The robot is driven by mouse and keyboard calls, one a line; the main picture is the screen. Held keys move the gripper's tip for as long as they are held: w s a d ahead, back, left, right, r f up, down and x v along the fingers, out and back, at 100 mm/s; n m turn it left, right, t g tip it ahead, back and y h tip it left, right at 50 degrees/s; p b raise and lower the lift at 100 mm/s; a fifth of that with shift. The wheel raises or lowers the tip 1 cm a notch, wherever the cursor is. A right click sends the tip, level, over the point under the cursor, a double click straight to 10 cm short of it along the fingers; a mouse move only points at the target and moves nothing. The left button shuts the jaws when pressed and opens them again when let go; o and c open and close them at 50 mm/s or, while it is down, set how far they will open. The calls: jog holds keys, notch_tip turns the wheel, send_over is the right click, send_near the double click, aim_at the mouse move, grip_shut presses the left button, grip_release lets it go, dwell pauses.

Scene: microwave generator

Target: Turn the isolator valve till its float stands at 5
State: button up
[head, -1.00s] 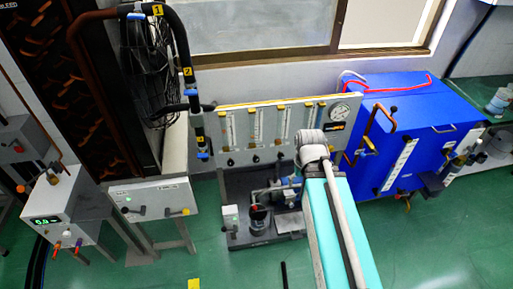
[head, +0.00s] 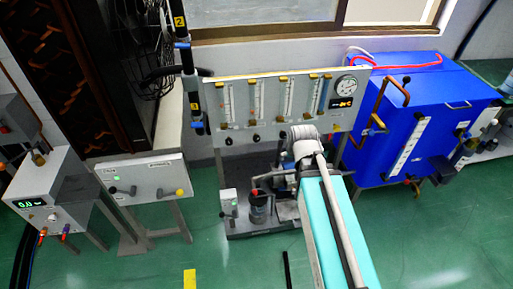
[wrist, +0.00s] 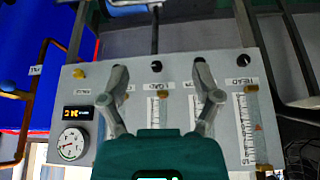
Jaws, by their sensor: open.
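The grey flowmeter panel (head: 270,117) stands ahead, with several upright float tubes and black knobs along its lower edge. In the wrist view the panel is upside down. My gripper (wrist: 160,75) is open and empty in front of it, with a black knob (wrist: 156,66) showing between the fingertips. The label by the left finger (wrist: 111,87) may be the isolator's, but I cannot read it surely. The rightmost tube (head: 325,93) in the head view probably matches it. The left finger partly covers that column, its knob is not clear, and its float is too small to read.
A round gauge (wrist: 72,144) and an orange display (wrist: 77,113) sit beside the tubes. A blue cabinet (head: 440,95) with copper pipes stands right of the panel. A pump (head: 258,208) and base sit below it.

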jog(key=w+a+f+n+t+y+b, duration=0.1)
jog(key=w+a+f+t+b, duration=0.4)
jog(key=w+f+t+b, duration=1.15)
jog(key=y+b, duration=0.2)
jog(key=b, duration=2.2)
send_near(257, 141)
jog(key=s+d+f, duration=0.1)
jog(key=s, duration=0.1)
jog(key=shift+s+a+f+n+y+b, duration=0.15)
jog(key=shift+a+f+n+y+b, duration=0.25)
jog(key=shift+b, duration=0.5)
jog(key=shift+d+r, duration=0.15)
jog(key=shift+r, duration=0.15)
jog(key=p+x, duration=0.5)
jog(key=x, duration=0.8)
jog(key=shift+w+r, duration=0.3)
jog(key=shift+r, duration=0.05)
jog(key=shift+c, duration=0.2)
grip_shut()
